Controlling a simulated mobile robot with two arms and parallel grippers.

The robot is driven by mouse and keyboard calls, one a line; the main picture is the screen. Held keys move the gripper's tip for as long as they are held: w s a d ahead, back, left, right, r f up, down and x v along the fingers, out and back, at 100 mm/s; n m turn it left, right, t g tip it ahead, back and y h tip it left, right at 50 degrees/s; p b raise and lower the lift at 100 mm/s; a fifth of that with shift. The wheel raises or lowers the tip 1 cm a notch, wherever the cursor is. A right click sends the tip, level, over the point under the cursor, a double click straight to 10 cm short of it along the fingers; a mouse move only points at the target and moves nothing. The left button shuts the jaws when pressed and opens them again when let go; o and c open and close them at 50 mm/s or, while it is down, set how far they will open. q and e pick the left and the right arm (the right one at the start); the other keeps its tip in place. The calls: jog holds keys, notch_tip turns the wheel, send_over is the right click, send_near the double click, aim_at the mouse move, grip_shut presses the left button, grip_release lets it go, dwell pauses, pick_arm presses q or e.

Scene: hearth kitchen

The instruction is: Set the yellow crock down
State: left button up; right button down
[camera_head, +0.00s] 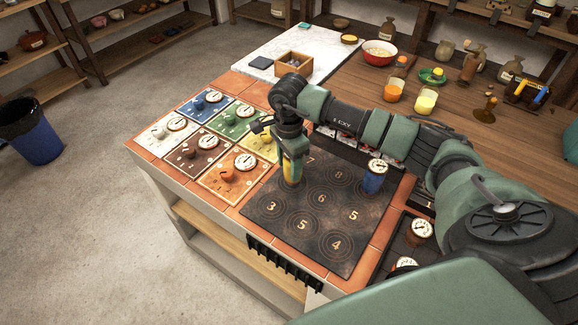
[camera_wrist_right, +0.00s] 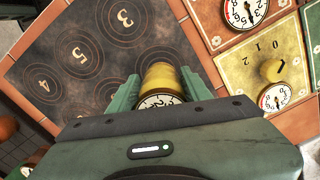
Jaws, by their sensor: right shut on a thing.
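The yellow crock (camera_wrist_right: 160,76) is between the green fingers of my right gripper (camera_wrist_right: 158,88) in the right wrist view, with a white dial on its top. I cannot tell whether the crock's base touches the plate. My left gripper is not in view.
A blue crock (camera_head: 372,183) with a dial stands on the plate's right side. Coloured control panels with knobs and dials, such as the orange one (camera_head: 217,186), lie left of the plate. Glasses (camera_head: 425,101) and a red bowl (camera_head: 378,53) stand on the wooden counter behind.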

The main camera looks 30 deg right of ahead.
jog(key=shift+f, duration=0.85)
jog(key=c, duration=0.7)
grip_release()
jog(key=shift+o, duration=0.2)
jog(key=shift+r, duration=0.45)
notch_tip(320, 180, up, 11)
jog(key=b, duration=0.3)
jog(key=shift+r, duration=0.2)
